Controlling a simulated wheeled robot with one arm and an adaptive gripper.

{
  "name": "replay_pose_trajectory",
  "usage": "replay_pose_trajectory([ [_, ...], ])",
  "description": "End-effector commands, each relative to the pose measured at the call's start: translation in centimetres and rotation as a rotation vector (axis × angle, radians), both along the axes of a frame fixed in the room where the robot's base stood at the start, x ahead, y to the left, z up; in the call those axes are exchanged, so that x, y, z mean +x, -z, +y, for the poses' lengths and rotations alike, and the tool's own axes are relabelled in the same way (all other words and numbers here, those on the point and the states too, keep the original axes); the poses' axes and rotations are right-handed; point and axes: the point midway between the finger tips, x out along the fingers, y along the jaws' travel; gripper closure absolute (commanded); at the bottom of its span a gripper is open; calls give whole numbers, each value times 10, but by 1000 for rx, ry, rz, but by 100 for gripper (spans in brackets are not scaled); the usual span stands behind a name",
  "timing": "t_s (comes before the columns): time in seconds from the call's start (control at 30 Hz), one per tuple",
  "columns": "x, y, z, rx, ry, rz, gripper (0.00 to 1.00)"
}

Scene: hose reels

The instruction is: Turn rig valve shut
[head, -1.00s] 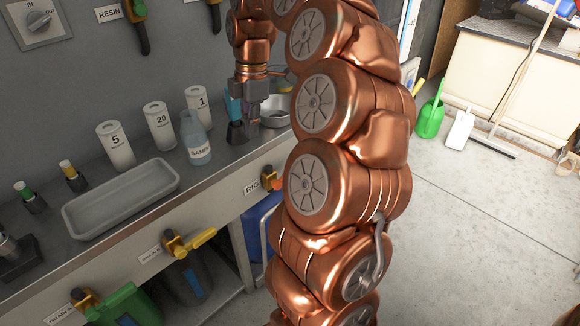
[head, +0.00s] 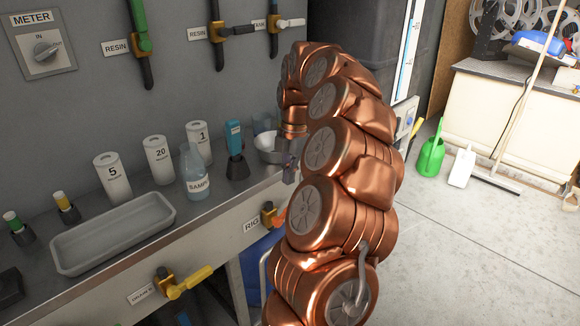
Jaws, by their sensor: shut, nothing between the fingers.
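The rig valve (head: 267,214) is on the bench's front panel, beside the RIG label (head: 251,226). It has a brass-coloured body and an orange handle (head: 279,220). My arm partly covers the handle, so its full angle is hard to read. My gripper (head: 289,173) points down near the bench's front edge, above and slightly right of the valve in the picture. It is shut and empty, small in view and partly hidden by my arm. I see no contact with the valve.
A metal bowl (head: 271,148) and a blue-topped instrument (head: 236,150) stand on the bench near my gripper. A sample bottle (head: 194,174), numbered canisters and a grey tray (head: 115,235) are further left. A yellow-handled valve (head: 185,283) is on the front panel.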

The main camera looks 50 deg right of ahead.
Motion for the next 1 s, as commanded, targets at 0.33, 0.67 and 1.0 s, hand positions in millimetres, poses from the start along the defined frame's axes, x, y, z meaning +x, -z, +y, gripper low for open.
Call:
replay_pose_trajectory([
  [0.33,-1,56,1,3,-2,5,100],
  [0.67,-1,76,-9,1,0,1,100],
  [1.0,-1,76,-9,2,0,1,100],
])
